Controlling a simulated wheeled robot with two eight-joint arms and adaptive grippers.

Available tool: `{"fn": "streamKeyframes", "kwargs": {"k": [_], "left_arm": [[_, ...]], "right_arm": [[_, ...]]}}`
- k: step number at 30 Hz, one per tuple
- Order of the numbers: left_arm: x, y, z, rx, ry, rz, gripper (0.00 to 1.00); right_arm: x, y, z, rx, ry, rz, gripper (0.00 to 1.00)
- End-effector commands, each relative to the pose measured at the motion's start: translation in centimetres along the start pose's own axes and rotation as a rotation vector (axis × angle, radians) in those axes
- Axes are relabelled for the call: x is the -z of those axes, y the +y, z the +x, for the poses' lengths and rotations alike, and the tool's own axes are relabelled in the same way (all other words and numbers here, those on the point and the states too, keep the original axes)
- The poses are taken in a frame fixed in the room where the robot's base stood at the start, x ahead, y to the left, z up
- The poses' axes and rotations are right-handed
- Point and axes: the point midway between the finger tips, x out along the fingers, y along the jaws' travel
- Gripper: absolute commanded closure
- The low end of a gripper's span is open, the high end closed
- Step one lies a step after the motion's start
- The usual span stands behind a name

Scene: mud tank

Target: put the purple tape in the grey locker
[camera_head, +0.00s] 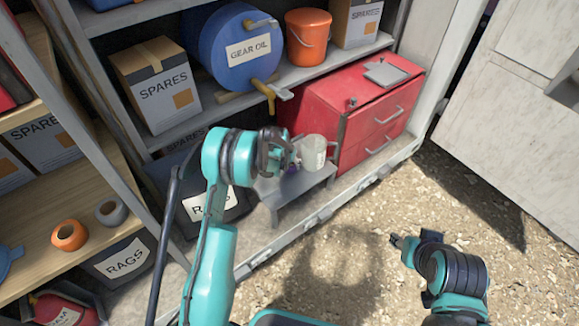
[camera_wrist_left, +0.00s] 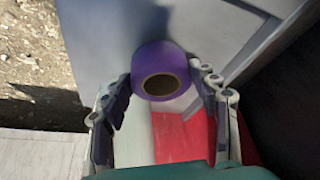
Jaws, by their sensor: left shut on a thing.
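The purple tape (camera_wrist_left: 160,60), a roll with a brown core, sits between the fingers of my left gripper (camera_wrist_left: 163,88) in the left wrist view, and the gripper is shut on it. In the head view my left gripper (camera_head: 290,157) is in front of the shelving, above a low grey step; only a trace of purple shows there, the rest hidden by the gripper. My right gripper (camera_head: 397,240) is low over the gravel, too small to read its fingers. No thing is clearly identifiable as the grey locker; a pale grey cabinet (camera_head: 505,120) stands at the right.
A white jar (camera_head: 313,152) is close beside my left gripper, before a red drawer chest (camera_head: 350,135). The grey step (camera_head: 290,200) is below. Shelves hold a blue gear oil drum (camera_head: 220,55), an orange bucket (camera_head: 307,30) and a spares box (camera_head: 157,100). Open gravel lies right.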

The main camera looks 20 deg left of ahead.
Motion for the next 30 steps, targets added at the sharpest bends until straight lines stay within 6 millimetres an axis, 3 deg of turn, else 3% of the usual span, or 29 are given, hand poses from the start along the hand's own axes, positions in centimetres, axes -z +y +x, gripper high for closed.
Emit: {"fn": "streamKeyframes", "kwargs": {"k": [3, 14, 15, 17, 26, 30], "left_arm": [[-0.2, 0.1, 1.4, 0.000, 0.000, 0.001, 0.70], [-0.3, 0.1, 1.6, 0.000, 0.000, 0.000, 0.70], [-0.2, 0.1, 1.5, 0.000, 0.000, 0.000, 0.32], [-0.2, 0.1, 1.4, 0.000, 0.000, 0.000, 0.19], [-0.2, 0.1, 1.4, 0.000, 0.000, 0.000, 0.19], [0.0, 0.1, 0.3, 0.000, 0.000, 0.000, 0.19]], "right_arm": [[-0.8, 0.0, 1.1, 0.000, 0.000, 0.000, 0.60], [-0.8, 0.0, 1.2, 0.000, 0.000, 0.000, 0.60], [-0.8, 0.0, 1.1, 0.000, 0.000, 0.000, 0.60], [-0.8, 0.0, 1.1, 0.000, 0.000, 0.000, 0.60], [-0.7, 0.0, 1.0, 0.000, 0.000, 0.000, 0.60], [-0.4, 0.0, 0.5, 0.000, 0.000, 0.000, 0.60]]}}
